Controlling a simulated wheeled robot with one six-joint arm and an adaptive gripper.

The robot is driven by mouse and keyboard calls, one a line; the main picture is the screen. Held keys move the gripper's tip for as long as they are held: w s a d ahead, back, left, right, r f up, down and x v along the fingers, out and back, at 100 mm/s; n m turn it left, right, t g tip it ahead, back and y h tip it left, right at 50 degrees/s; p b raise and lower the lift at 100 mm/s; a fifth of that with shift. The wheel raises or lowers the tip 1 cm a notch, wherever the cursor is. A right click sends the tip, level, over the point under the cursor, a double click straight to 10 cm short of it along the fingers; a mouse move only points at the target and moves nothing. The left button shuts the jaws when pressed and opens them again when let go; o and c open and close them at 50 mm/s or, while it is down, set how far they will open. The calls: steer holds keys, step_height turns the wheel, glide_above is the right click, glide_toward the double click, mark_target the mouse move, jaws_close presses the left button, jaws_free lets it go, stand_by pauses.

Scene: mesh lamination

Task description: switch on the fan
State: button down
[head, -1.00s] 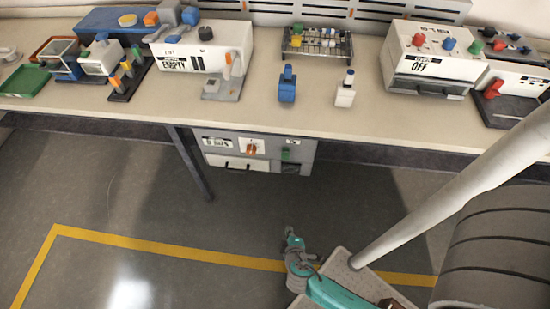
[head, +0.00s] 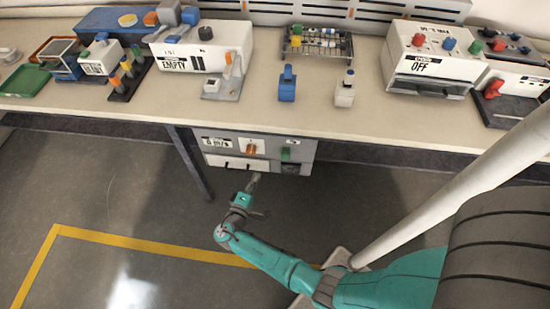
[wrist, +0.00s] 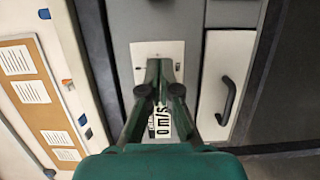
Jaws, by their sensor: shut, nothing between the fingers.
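A grey unit (head: 302,168) is mounted under the bench. It carries a label reading "0 m/s" (head: 215,141), an orange knob (head: 251,149) on a white plate and a green switch (head: 286,154). My gripper (head: 255,179) is shut and empty, in front of the unit's lower edge, below the orange knob in the picture. In the wrist view my gripper's fingers (wrist: 159,66) are together in front of a white plate (wrist: 144,50), and they hide its middle. The "0 m/s" label (wrist: 165,122) shows partly between the fingers.
White drawer fronts (head: 228,162) lie under the controls; one has a black handle (wrist: 227,101) in the wrist view. The bench top (head: 318,110) overhangs the unit and holds several devices. A bench leg (head: 192,165) stands left of the unit.

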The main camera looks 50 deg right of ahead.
mark_target(285, 156)
steer(key=shift+w+r, duration=0.15)
steer(key=shift+r, duration=0.05)
steer(key=x, duration=0.9)
steer(key=shift+w+d, duration=0.1)
steer(key=shift+d, duration=0.25)
steer(key=shift+s+d, duration=0.7)
steer(key=shift+s, duration=0.2)
steer(key=shift+s+d, duration=0.5)
steer(key=shift+s, duration=0.15)
steer(key=shift+s+d, duration=0.1)
